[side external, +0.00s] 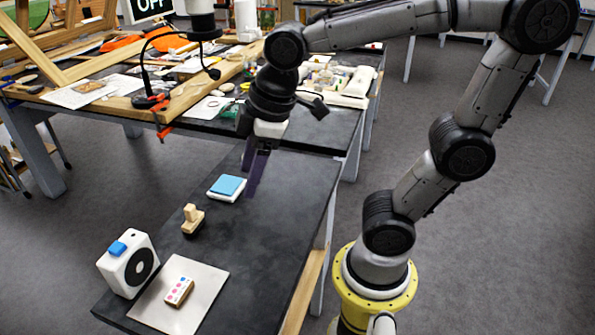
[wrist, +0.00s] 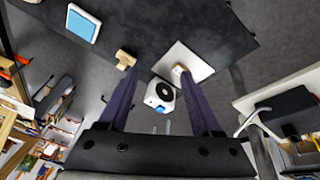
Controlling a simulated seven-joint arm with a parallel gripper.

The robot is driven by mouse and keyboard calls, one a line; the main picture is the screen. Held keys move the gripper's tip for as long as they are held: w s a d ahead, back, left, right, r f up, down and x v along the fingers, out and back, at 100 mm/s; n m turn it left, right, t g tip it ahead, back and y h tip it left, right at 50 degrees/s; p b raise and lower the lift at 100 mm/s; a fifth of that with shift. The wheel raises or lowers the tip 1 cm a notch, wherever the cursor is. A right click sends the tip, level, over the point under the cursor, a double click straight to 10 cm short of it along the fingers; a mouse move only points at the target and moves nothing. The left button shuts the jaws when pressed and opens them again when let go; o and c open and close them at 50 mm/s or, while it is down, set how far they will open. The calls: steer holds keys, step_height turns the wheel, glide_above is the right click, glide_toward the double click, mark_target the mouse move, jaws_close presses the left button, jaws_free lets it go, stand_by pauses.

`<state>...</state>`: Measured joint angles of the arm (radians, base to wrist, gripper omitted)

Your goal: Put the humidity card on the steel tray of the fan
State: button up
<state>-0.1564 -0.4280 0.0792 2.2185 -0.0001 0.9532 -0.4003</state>
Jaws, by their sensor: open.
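The humidity card (side external: 180,292), a small block with a white face and pink and blue dots, lies on the pale steel tray (side external: 207,284) in front of the white fan (side external: 113,270) with its black round grille. In the wrist view the tray (wrist: 195,60) is at upper right, with the card (wrist: 179,69) near my right fingertip and partly hidden. The fan (wrist: 153,100) shows between the fingers. My gripper (side external: 257,172) is open and empty, with purple fingers, above the dark table and well away from the card; its fingers also show in the wrist view (wrist: 160,71).
A wooden stamp (side external: 193,221) stands behind the tray. A white-cased blue pad (side external: 227,187) lies farther back, near my gripper. The dark table (side external: 266,230) is bare on its right side. A cluttered bench (side external: 310,128) stands behind.

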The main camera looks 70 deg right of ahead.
steer(key=s+d+f+m+t, duration=0.1)
steer(key=s+d+m+t, duration=0.1)
steer(key=s+m, duration=0.4)
steer(key=shift+s+d+f+h, duration=0.15)
steer(key=shift+s+d+h, duration=0.15)
steer(key=shift+s+d, duration=0.55)
steer(key=shift+w, duration=0.1)
stand_by(1.3)
